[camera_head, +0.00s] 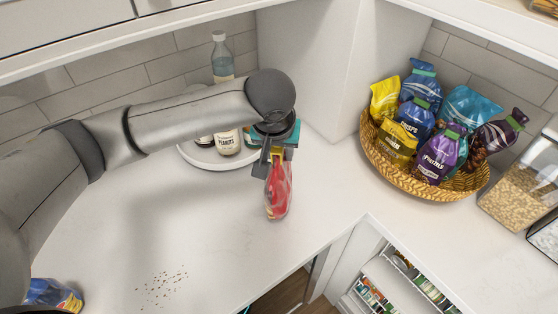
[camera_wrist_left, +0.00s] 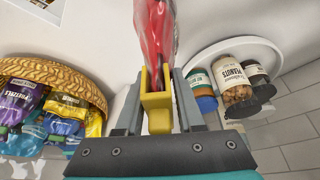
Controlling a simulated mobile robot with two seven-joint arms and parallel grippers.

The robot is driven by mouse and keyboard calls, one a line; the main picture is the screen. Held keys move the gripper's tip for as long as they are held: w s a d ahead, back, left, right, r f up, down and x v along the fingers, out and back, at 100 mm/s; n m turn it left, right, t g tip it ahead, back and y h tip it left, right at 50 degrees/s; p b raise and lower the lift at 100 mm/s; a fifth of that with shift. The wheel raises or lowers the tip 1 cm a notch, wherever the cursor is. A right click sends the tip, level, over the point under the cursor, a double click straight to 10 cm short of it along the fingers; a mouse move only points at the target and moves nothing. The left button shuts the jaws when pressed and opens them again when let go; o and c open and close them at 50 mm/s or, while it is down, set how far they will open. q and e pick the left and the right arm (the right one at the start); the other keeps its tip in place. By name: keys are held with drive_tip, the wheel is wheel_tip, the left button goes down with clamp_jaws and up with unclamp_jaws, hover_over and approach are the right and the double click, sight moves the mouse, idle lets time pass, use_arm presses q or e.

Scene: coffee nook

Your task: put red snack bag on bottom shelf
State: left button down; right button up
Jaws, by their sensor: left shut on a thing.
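The red snack bag (camera_head: 278,190) hangs from my left gripper (camera_head: 277,157), over the counter near its inner corner. In the left wrist view the gripper (camera_wrist_left: 158,112) is shut on the yellow clip at the top of the red snack bag (camera_wrist_left: 154,35). The bag looks roughly upright in the head view; I cannot tell whether its lower end touches the counter. A shelf unit (camera_head: 375,270) with small items on its shelves shows below the counter at the lower right. Its bottom shelf cannot be made out clearly. My right gripper is not in view.
A wicker basket (camera_head: 450,193) of several snack bags stands right of the gripper. A round white tray (camera_head: 205,160) with jars (camera_head: 228,143) and a bottle (camera_head: 222,58) is behind my arm. Crumbs (camera_head: 162,287) and a blue bag (camera_head: 50,294) lie on the left counter. Clear containers (camera_head: 525,175) stand right.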

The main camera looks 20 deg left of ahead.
use_arm(q)
drive_tip(key=shift+f, duration=1.4)
drive_tip(key=c, duration=1)
unclamp_jaws()
drive_tip(key=shift+f, duration=0.15)
drive_tip(key=o, duration=0.5)
